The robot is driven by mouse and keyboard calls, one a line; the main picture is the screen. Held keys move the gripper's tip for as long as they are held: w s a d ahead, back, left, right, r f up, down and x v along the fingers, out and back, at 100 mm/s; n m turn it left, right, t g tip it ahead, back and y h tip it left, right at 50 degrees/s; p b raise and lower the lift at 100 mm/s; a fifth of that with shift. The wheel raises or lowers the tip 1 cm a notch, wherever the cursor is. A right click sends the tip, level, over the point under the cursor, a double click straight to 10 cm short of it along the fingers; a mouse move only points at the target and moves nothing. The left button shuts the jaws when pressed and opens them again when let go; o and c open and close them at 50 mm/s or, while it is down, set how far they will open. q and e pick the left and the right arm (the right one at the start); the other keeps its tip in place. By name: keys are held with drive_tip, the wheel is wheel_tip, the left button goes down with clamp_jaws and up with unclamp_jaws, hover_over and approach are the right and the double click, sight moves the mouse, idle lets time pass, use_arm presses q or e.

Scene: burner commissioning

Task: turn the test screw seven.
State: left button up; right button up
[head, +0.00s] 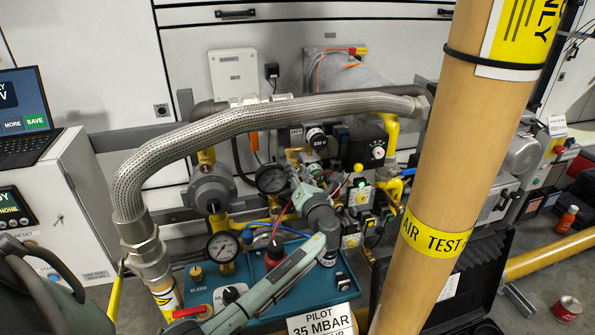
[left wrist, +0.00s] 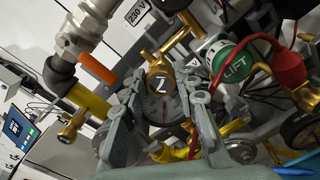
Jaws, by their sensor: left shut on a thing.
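Test screw seven (left wrist: 160,84) is a brass screw with a white 7 on its head, in the middle of the left wrist view. My left gripper (left wrist: 163,98) has one finger on each side of it and is shut on it. In the head view my left gripper (head: 300,180) reaches in among the valves and gauges behind the blue panel, and its fingers largely hide the screw there. My right gripper is not in view.
A braided hose (head: 250,120) arches over the work area. A thick tan AIR TEST pipe (head: 440,190) stands close on the right. Pressure gauges (head: 222,247) and the blue panel (head: 262,268) crowd around my arm. A green LIFT knob (left wrist: 232,64) with a red lead sits beside the fingers.

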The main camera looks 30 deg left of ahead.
use_arm(q)
drive_tip(key=shift+m, duration=0.3)
idle(0.4)
drive_tip(key=o, duration=1.2)
drive_tip(key=shift+c, duration=0.2)
drive_tip(key=v, duration=1.2)
drive_tip(key=shift+s, duration=0.1)
